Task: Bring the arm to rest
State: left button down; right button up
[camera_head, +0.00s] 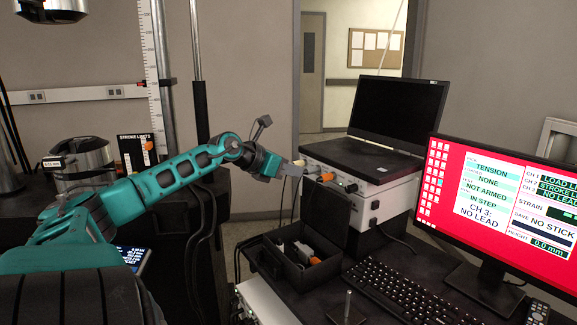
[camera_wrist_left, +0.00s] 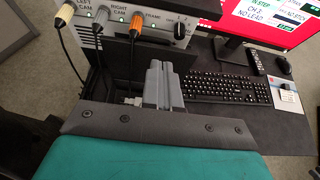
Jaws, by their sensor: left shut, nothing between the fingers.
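My left arm (camera_head: 175,175) reaches from the left across the head view, teal with black joints. My left gripper (camera_head: 298,164) is shut and empty, in front of the white instrument box (camera_head: 385,192). In the left wrist view the shut grey fingers (camera_wrist_left: 160,68) point toward the front of that box (camera_wrist_left: 155,12), just right of an orange plug. I cannot tell whether the fingertips touch anything. My right gripper is not in view.
Beige, grey and orange plugs (camera_wrist_left: 136,26) with cables sit in the box. An open black case (camera_head: 318,262) holds grey and orange items. A laptop (camera_head: 398,113) stands on the box. A keyboard (camera_head: 405,292) and red monitor (camera_head: 500,200) are at right.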

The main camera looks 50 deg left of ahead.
pick_arm(q)
jog(key=shift+s+a+r, duration=0.1)
jog(key=shift+s+r, duration=0.35)
jog(key=shift+f, duration=0.1)
jog(key=s+d+f+n+t+h, duration=0.1)
jog(key=s+d+f+n, duration=0.3)
jog(key=d+f+n, duration=0.75)
jog(key=s+d+f+n+t, duration=0.2)
jog(key=s+d+f+n, duration=0.2)
jog(key=d+f+n, duration=0.75)
jog(key=s+d+f+n+g, duration=0.2)
jog(key=s+d+f+n, duration=0.2)
jog(key=d, duration=0.6)
jog(key=s+d+f+n+g, duration=0.3)
jog(key=s+d+f+n, duration=0.2)
jog(key=d+f+n, duration=0.2)
jog(key=d+f, duration=0.1)
jog(key=d, duration=0.1)
jog(key=shift+d+f+h, duration=0.2)
jog(key=shift+d+h, duration=0.1)
jog(key=shift+d, duration=0.05)
jog(key=shift+s, duration=0.1)
